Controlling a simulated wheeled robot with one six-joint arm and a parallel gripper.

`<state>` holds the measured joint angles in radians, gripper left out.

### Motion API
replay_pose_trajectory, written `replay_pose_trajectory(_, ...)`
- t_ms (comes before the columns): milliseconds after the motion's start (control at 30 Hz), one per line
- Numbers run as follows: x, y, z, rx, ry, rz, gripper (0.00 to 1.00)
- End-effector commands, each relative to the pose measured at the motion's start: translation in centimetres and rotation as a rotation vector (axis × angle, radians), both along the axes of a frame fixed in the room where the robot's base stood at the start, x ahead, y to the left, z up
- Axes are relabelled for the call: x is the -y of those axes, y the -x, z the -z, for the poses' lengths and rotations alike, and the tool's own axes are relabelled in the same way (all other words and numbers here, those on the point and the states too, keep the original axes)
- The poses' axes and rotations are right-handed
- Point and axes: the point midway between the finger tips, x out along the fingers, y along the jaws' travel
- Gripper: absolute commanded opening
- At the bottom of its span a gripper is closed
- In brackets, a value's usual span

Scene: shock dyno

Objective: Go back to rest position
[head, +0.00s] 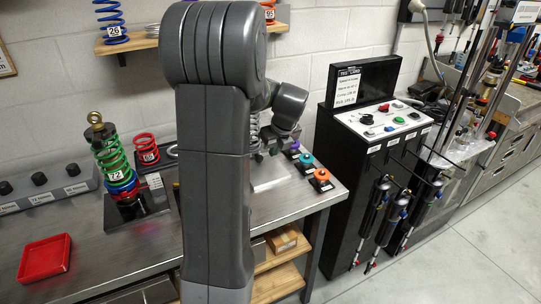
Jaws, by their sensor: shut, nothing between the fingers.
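My arm rises through the middle of the view and bends over at the top. Its wrist reaches down behind it on the right. My gripper (270,146) is low over the back right part of the metal bench (275,205), to the left of the purple, teal and orange knobs. It is small here and partly hidden by my arm. It is shut and holds nothing.
A shock with a green spring (113,158) and a red spring (145,148) stand on the bench's left. A red tray (45,258) lies front left. A black control cabinet (365,140) with hanging shocks stands right. A wooden shelf (145,42) is above. Floor at right is clear.

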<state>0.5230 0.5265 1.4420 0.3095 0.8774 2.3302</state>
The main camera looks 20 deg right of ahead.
Motion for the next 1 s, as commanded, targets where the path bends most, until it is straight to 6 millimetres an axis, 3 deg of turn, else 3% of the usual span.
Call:
replay_pose_trajectory(533,0.0,-0.1,0.2,-0.002,-0.001,0.0,0.0)
replay_pose_trajectory(1000,-0.4,-3.1,7.6,-0.004,-0.002,-0.001,0.0)
